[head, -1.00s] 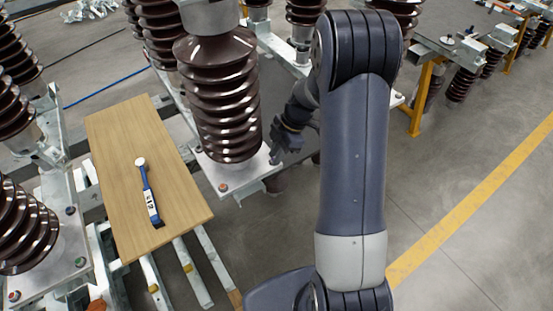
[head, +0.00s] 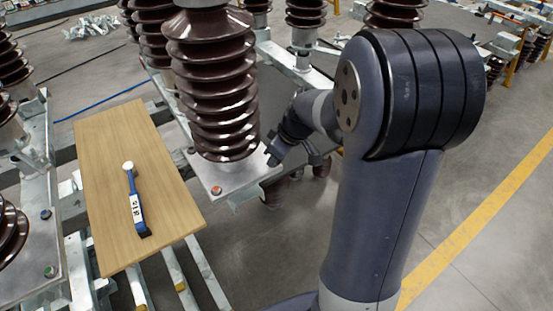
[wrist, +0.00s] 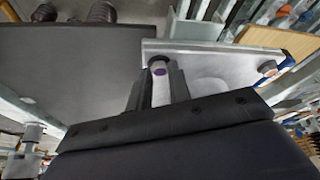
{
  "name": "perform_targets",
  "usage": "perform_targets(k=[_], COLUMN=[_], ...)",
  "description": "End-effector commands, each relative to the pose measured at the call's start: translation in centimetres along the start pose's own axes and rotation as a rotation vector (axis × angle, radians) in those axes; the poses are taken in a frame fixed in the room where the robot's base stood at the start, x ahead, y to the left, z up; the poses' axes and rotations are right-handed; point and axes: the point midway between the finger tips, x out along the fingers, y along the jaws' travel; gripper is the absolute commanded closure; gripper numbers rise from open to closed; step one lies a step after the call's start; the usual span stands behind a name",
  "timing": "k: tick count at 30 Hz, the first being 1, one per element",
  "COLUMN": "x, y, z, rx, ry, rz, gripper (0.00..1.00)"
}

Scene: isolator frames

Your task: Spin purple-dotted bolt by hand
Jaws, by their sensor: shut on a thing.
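The purple-dotted bolt (wrist: 159,70) sits at the edge of the pale metal base plate (wrist: 215,62) in the wrist view. Its dark head with the purple mark shows between the two fingers of my gripper (wrist: 160,80), which is shut on it. In the head view my gripper (head: 272,156) is at the right corner of the base plate (head: 240,187), beneath the brown ribbed insulator (head: 212,90). The bolt is hidden there.
Another bolt with a red dot (head: 216,190) is on the same plate. A wooden board (head: 110,205) at left carries a blue-handled tool (head: 136,205). More insulators stand behind and at left. Open grey floor (head: 270,250) lies in front and to the right.

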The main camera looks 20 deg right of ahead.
Motion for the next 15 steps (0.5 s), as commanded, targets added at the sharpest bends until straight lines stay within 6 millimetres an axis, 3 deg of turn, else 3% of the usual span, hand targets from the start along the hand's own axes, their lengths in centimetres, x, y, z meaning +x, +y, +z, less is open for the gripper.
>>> perform_targets(k=[15], x=[-0.14], y=[-0.49], z=[-0.2], rx=[0.382], ry=[-0.001], rz=[0.159], gripper=[1.0])
